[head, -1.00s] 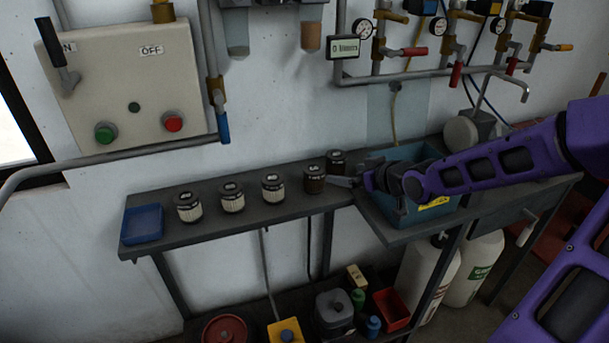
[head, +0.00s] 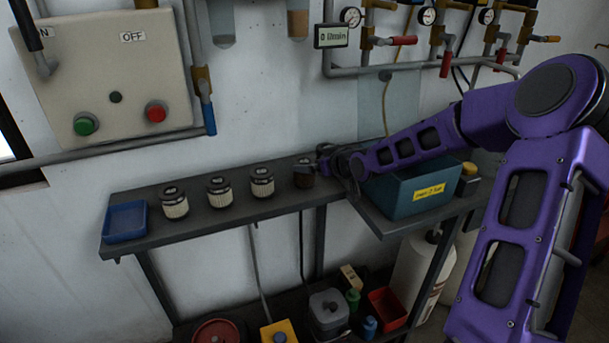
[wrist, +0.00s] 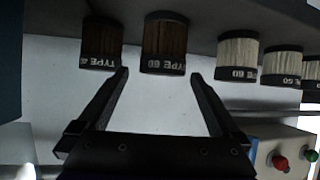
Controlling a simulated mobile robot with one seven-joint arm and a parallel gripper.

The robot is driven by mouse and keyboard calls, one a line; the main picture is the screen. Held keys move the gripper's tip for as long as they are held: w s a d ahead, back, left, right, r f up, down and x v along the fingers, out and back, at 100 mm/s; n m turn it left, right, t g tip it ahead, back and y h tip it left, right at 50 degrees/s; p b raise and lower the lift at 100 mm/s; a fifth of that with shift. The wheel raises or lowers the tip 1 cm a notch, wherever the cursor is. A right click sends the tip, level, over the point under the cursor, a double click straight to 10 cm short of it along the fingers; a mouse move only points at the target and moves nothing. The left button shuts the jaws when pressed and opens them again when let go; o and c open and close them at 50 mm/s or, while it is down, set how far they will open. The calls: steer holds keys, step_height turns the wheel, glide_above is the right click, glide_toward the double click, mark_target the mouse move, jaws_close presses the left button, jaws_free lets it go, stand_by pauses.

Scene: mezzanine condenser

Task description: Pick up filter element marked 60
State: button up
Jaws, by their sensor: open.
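A row of filter elements with dark caps stands on the grey shelf. A brown one (head: 304,180) is beside my gripper (head: 326,160). In the wrist view this brown element (wrist: 165,42) is centred just beyond the open fingertips of my gripper (wrist: 159,75), with nothing between them. Its label looks like TYPE 60, upside down and hard to read. A second brown element (wrist: 101,43) is to its left; my arm hides it in the head view. The nearest white element (wrist: 237,55) has a similar label; it also shows in the head view (head: 262,184).
Two more white elements (head: 219,194) (head: 174,204) and a blue tray (head: 125,222) are along the shelf (head: 235,221) to the left. A teal bin (head: 395,196) stands at right under my arm. Wall pipes (head: 430,72) run above.

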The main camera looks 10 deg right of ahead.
mark_target(304, 161)
steer(key=b+x, duration=0.1)
steer(key=x, duration=0.3)
steer(key=shift+w+a+f, duration=0.1)
steer(key=shift+a+f, duration=0.1)
steer(key=shift+a, duration=0.05)
